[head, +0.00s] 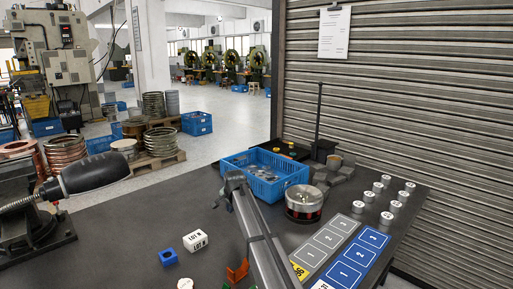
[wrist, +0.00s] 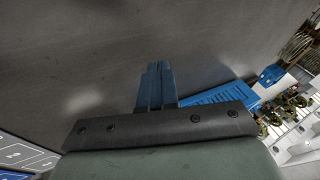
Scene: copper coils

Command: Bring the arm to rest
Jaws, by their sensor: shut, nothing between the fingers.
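My gripper (wrist: 155,85) shows in the wrist view. The gripper body covers the bottom of that view. In the head view I cannot make out the fingertips with certainty.
In the head view a blue crate (head: 226,165) stands on the dark table (head: 120,215), with a round tin (head: 304,203), numbered cards (head: 357,256) and several white-topped cylinders (head: 387,218) to its right.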

